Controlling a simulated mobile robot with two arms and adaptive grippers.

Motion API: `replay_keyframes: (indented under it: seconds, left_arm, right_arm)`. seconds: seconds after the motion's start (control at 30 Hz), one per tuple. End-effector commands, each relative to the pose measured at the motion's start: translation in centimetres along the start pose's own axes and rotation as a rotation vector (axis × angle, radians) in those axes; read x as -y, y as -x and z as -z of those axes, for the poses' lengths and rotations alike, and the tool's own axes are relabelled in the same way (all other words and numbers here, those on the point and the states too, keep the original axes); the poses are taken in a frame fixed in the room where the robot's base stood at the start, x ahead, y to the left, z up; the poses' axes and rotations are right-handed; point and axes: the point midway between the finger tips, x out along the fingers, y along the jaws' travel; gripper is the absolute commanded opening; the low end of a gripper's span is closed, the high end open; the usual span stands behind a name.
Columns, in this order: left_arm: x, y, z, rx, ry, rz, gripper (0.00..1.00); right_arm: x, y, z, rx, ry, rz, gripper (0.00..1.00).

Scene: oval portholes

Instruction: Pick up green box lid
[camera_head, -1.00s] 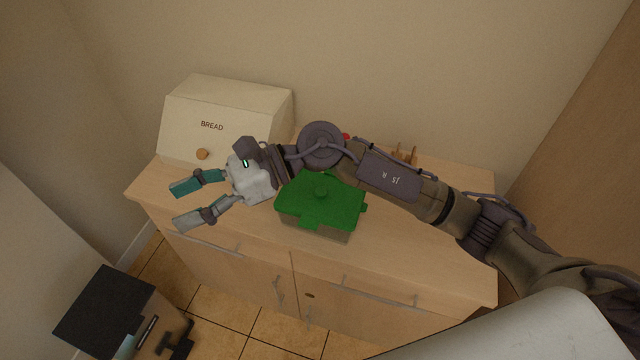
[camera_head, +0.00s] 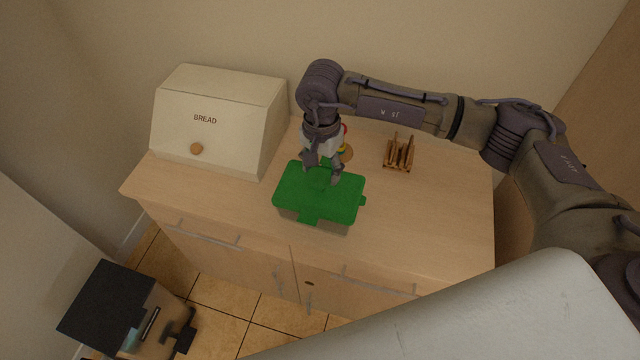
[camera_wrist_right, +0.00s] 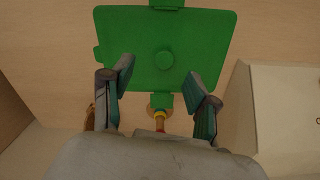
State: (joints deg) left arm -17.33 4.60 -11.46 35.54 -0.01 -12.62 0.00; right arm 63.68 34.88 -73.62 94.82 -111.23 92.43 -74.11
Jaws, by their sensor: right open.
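The green box lid (camera_head: 300,199) lies flat on a box on the wooden cabinet top, with tabs at its edges. In the right wrist view the lid (camera_wrist_right: 205,50) fills the upper middle, and its round knob (camera_wrist_right: 164,60) shows at the centre. My right gripper (camera_head: 326,180) points down just above the lid, hiding part of its back and the knob in the head view. In the wrist view the right gripper (camera_wrist_right: 158,83) is open, its two fingers apart on either side below the knob, with nothing between them. My left gripper is not visible.
A cream bread box (camera_head: 215,120) stands on the left of the cabinet top (camera_head: 420,220). A small wooden rack (camera_head: 399,153) stands behind and to the right. A colourful object (camera_head: 346,150) is partly hidden behind my right gripper. The right side of the top is clear.

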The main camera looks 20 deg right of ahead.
Motion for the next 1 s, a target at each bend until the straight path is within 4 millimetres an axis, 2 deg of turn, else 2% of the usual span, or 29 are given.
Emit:
replay_keyframes:
  seconds: [0.23, 0.37, 0.5, 0.8, 1.0]
  left_arm:
    - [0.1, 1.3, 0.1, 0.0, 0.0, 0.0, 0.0]
    - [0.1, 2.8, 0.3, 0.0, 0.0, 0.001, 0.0]
    - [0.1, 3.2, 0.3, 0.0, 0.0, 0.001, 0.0]
    - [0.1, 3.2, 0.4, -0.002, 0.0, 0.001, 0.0]
    - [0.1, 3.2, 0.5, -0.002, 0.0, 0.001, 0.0]
  right_arm:
    - [0.2, -1.6, 0.1, 0.002, -0.002, -0.001, 0.59]
    - [0.6, -3.5, 0.4, 0.003, -0.003, -0.004, 0.59]
    - [0.7, -5.5, 0.4, 0.003, -0.001, 0.0, 0.59]
    - [0.8, -6.2, 0.5, 0.001, 0.0, 0.003, 0.59]
    - [0.8, -6.1, 0.5, 0.001, 0.0, 0.002, 0.26]
